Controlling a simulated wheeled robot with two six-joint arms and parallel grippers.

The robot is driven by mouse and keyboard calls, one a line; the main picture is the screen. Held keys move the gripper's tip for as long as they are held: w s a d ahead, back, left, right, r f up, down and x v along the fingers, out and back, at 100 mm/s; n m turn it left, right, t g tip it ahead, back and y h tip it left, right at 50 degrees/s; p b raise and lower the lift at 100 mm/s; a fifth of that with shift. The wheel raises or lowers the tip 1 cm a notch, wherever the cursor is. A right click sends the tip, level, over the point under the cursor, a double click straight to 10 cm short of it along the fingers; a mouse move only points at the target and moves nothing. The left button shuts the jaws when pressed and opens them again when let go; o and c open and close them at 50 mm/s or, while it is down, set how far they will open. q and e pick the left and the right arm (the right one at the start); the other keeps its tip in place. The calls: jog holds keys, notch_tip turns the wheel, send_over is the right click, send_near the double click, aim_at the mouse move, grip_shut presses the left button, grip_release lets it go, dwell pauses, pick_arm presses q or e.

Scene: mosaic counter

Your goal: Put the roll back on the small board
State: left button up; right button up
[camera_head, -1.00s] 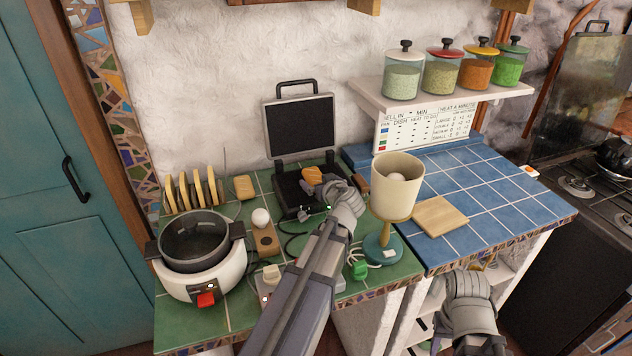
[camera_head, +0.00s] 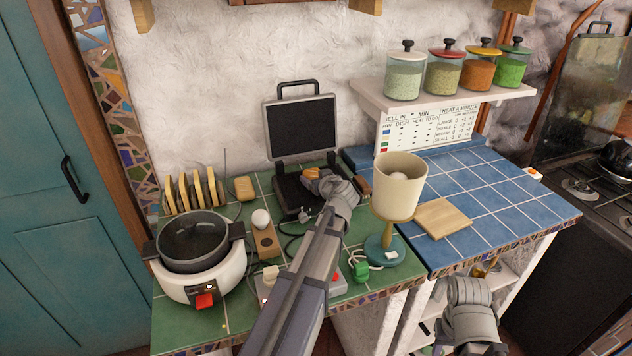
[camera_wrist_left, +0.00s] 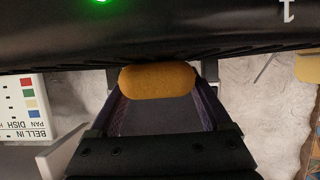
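The golden-brown roll (camera_head: 313,174) lies on the black lower plate of the open grill (camera_head: 290,190). In the left wrist view the roll (camera_wrist_left: 157,82) sits between my left fingertips, with at most narrow gaps at its ends. My left gripper (camera_head: 327,181) is open around it; contact is hard to judge. The small wooden board (camera_head: 442,218) lies bare on the blue-tiled counter, right of the lamp. My right gripper (camera_head: 470,290) is low in front of the counter, and its fingers are not clear.
A lamp with a cream shade (camera_head: 398,180) stands between my left arm and the board. A rice cooker (camera_head: 198,262), toast rack (camera_head: 195,190) and egg holder (camera_head: 265,240) occupy the green counter. Jars stand on a shelf (camera_head: 440,100) above. The blue tiles right of the board are clear.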

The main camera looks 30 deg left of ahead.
aim_at(316, 176)
pick_arm(q)
jog(key=c, duration=0.4)
jog(key=shift+r, duration=0.1)
notch_tip(316, 176, up, 10)
jog(key=p, duration=1)
